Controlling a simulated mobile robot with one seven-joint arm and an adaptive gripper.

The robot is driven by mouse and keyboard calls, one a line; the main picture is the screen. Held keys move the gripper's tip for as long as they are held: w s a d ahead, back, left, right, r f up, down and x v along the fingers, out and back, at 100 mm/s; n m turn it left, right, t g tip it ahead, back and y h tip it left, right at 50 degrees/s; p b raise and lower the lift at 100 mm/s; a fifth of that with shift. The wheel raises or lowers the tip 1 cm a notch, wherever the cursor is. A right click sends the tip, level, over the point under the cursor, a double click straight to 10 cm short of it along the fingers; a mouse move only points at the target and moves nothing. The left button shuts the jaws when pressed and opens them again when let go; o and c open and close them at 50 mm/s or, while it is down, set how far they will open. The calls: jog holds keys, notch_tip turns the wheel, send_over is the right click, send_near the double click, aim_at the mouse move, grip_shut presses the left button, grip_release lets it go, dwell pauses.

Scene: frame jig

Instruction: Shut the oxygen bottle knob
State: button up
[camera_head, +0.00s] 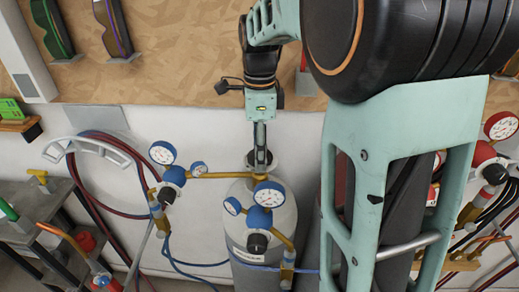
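A light grey gas bottle (262,255) with blue-bodied gauges stands upright against the wall in the middle of the head view. I take it for the oxygen bottle.
White gauges (268,194) on blue regulators and a brass pipe (222,175) sit close around the bottle top. Red-bodied gauges (501,126) are at the right. A grey shelf (40,205) with tools is at the left. My arm hides much of the right.

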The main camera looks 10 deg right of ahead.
jog(key=shift+o, duration=0.6)
notch_tip(320, 180, up, 12)
jog(key=shift+s+d, duration=0.1)
